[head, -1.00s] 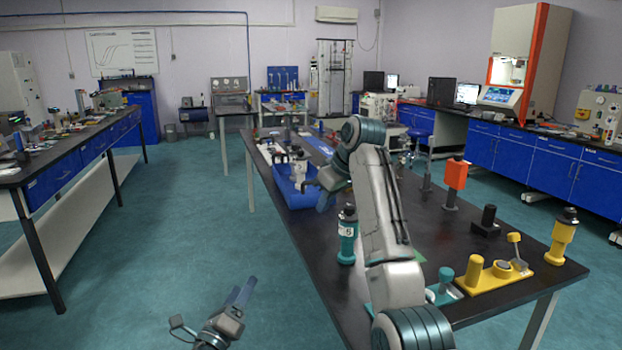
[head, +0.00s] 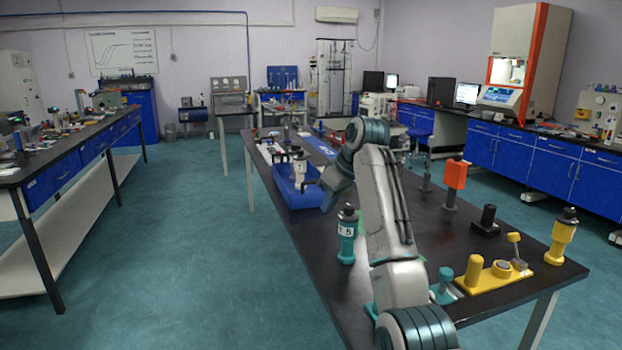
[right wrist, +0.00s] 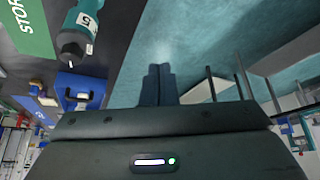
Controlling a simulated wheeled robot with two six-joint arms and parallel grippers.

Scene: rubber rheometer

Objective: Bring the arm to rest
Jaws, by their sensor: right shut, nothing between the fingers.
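My right arm (head: 385,220) reaches over the black table from the lower right and bends at its top. My right gripper (head: 328,198) hangs by the table's left edge, between the blue bin (head: 300,199) and a teal bottle (head: 347,248). In the right wrist view its two fingers (right wrist: 158,72) are together and empty, with teal floor beyond them. The teal bottle also shows there (right wrist: 78,35), marked 5, upper left and apart from the fingers. My left gripper is not in the head view now.
A grey-and-black bottle (head: 299,168) stands in the blue bin. A yellow holder (head: 490,278), a yellow bottle (head: 563,237), a black block (head: 487,222) and an orange-topped post (head: 455,178) stand on the table's right side. The floor left of the table is clear.

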